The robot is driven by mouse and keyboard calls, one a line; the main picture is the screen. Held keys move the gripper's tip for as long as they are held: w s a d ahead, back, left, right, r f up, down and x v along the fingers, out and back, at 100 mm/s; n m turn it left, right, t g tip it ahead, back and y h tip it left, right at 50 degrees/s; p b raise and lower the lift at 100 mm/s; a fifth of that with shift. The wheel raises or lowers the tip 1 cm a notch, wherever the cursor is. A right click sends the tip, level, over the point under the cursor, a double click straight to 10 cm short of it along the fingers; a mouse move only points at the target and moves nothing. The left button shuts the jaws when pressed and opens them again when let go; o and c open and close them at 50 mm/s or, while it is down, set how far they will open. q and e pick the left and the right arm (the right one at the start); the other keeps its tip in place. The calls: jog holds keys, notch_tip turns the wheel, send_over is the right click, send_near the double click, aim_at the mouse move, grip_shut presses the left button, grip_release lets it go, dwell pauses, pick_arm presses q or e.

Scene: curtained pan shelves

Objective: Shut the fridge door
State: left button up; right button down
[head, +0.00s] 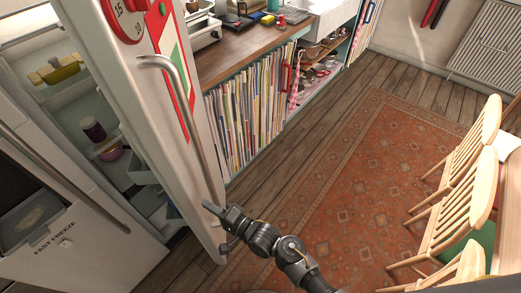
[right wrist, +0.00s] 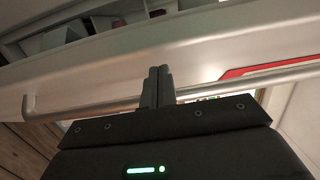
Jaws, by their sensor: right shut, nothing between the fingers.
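The white fridge door (head: 126,76) stands open in the head view, with a long metal handle (head: 189,112) down its front. It shows close up in the right wrist view (right wrist: 110,72), with the handle (right wrist: 80,108) running across. My right gripper (head: 209,207) is shut and empty at the lower end of the handle, close to the door. In the right wrist view its closed fingers (right wrist: 157,86) overlap the handle bar and point at the door; I cannot tell whether they touch. The open fridge interior (head: 84,105) shows left of the door. My left gripper is not in view.
A freezer front (head: 75,235) is at the lower left. A wooden counter (head: 235,52) with curtained shelves (head: 245,118) stands behind the door. Wooden chairs (head: 455,170) are at the right. The rug (head: 350,185) between is clear.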

jog(key=s+d+b, duration=0.1)
jog(key=s+d, duration=0.5)
jog(key=s, duration=0.3)
jog(key=shift+s+b, duration=0.25)
jog(key=shift+b, duration=0.05)
